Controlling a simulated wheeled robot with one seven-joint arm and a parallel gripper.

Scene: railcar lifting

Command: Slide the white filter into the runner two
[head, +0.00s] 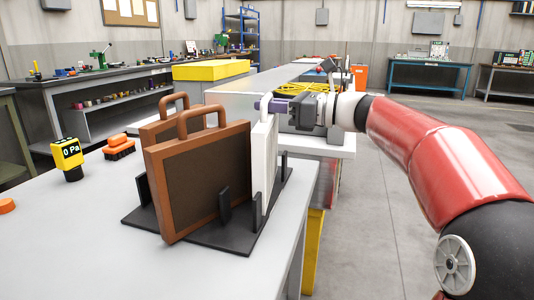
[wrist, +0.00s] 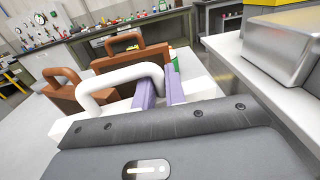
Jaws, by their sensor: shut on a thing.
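The white filter (head: 262,165) stands upright in the black rack (head: 230,236), at its right end beside the brown-framed filters. My gripper (head: 268,105) comes in from the right and is shut on the white filter's handle. In the wrist view my purple fingers (wrist: 160,92) close around the white handle (wrist: 115,83). A brown-framed filter (head: 205,180) with a dark panel leans in the rack at the front, and another (head: 160,132) stands behind it. Nothing in view is clearly labelled as runner two.
The grey table (head: 80,235) carries a yellow gauge reading 0 Pa (head: 68,158) and an orange brush (head: 118,147). Behind the rack is a metal box-like unit (head: 235,102) on a white-topped bench. Open floor (head: 370,235) lies to the right.

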